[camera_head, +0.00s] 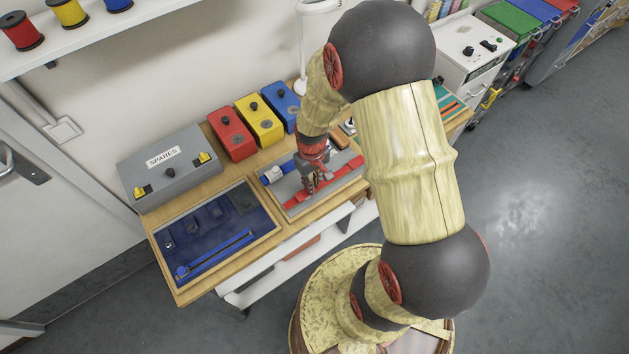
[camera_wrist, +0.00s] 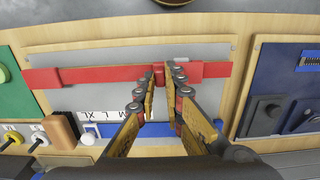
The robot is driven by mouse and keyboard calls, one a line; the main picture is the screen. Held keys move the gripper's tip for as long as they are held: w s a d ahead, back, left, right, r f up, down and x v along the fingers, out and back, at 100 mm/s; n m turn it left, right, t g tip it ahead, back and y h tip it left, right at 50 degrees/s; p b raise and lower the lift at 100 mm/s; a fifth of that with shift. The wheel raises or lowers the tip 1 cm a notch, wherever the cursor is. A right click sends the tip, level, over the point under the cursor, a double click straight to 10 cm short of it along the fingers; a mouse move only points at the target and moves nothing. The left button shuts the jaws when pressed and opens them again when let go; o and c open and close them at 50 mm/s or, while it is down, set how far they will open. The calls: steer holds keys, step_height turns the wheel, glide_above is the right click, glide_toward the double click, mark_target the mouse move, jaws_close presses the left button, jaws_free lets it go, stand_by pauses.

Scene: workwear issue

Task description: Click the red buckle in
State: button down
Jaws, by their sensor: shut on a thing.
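The red strap (camera_wrist: 105,74) lies across a grey board (camera_wrist: 110,54) in the wrist view, with another red stretch (camera_wrist: 212,70) to the right of the fingers. The red buckle (camera_wrist: 160,70) is between my fingertips, at the middle of the strap. My gripper (camera_wrist: 164,74) is shut on it, low over the board. The fingers hide much of the buckle, so I cannot tell whether its halves are joined. In the head view my gripper (camera_head: 313,184) is over the red strap (camera_head: 338,178) on the right-hand board.
A blue strap (camera_wrist: 210,128) and white size labels (camera_wrist: 99,116) lie beside the red strap. A dark blue tray (camera_head: 224,268) is left of the board. A grey SPARES box (camera_head: 170,172) and red (camera_head: 231,134), yellow (camera_head: 260,120) and blue (camera_head: 282,104) boxes stand behind.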

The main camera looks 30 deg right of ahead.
steer(key=c, duration=1.9)
jaws_free()
steer(key=shift+a, duration=0.1)
step_height(320, 180, up, 12)
steer(key=shift+f, duration=0.1)
steer(key=s+a+r+t+b, duration=0.2)
steer(key=s+a+r, duration=0.1)
steer(key=s+r, duration=0.1)
steer(key=s+a+r+t+b, duration=0.1)
steer(key=s+a+r+b, duration=0.2)
steer(key=r, duration=0.3)
steer(key=s+a+r+t+b, duration=0.2)
steer(key=s+a+r+b, duration=0.1)
steer(key=s+r, duration=0.2)
steer(key=shift+a+r+t, duration=0.1)
steer(key=shift+r+t, duration=0.2)
steer(key=shift+r, duration=0.1)
